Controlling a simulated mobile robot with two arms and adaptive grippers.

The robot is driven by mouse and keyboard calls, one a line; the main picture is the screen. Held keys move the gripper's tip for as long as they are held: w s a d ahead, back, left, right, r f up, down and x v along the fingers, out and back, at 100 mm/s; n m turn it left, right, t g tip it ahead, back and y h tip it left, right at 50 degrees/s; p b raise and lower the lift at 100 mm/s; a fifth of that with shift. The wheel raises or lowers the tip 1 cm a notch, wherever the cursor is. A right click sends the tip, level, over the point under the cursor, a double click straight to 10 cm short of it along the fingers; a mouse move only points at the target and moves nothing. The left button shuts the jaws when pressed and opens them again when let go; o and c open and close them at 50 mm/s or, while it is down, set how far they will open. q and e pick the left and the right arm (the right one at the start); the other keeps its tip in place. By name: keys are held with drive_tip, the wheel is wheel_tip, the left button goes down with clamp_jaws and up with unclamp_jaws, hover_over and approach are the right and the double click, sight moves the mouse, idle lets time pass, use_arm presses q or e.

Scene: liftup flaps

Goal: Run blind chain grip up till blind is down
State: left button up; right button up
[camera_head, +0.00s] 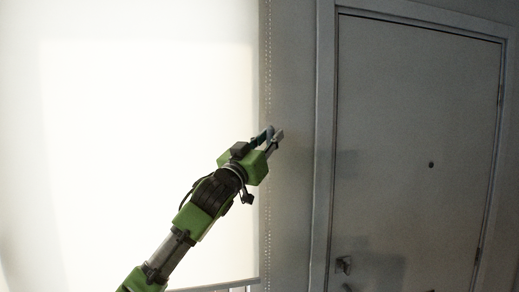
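The blind (130,120) is a bright, pale sheet filling the left half of the head view. Its lower edge shows near the bottom, at about the height of a strip of railing. The beaded chain (268,60) hangs along the blind's right edge. It shows above and below my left gripper (275,138), which is raised at the chain's line. The fingers lie over the chain there, and the contact is hidden. The fingers are too small to tell whether they are shut on the chain. My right gripper is not in view.
A grey door (415,150) with a frame, a peephole and a handle (343,265) stands to the right. A strip of bare wall (295,80) lies between the chain and the door frame. Bars (238,289) show below the blind.

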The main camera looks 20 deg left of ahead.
use_arm(q)
drive_tip(key=v, duration=1.1)
drive_tip(key=shift+s+a+f, duration=0.1)
drive_tip(key=shift+f, duration=0.1)
